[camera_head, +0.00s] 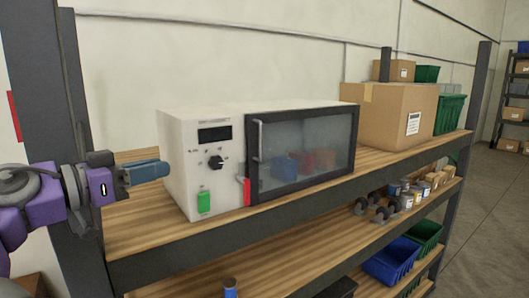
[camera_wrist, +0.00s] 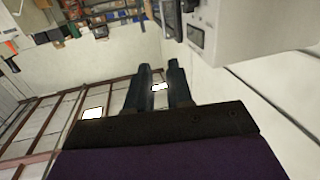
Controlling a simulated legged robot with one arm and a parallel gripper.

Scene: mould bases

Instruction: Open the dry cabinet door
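The dry cabinet (camera_head: 186,157) is a white box on the wooden shelf. Its dark-framed glass door (camera_head: 306,155) looks shut. A vertical metal handle (camera_head: 260,141) runs along the door's left side. Blue and red items show dimly behind the glass. My gripper (camera_head: 168,169) is at the left of the cabinet, in front of its left side and well apart from the handle. Its two blue-grey fingers (camera_wrist: 160,72) show a gap with nothing held between them. The cabinet also shows at the upper right of the wrist view (camera_wrist: 228,30), tilted.
The cabinet front has a display (camera_head: 214,134), a black knob (camera_head: 216,162), a green switch (camera_head: 204,202) and a red part (camera_head: 246,191) beside the door. A cardboard box (camera_head: 385,118) stands to the right. A dark post (camera_head: 80,120) rises at the left.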

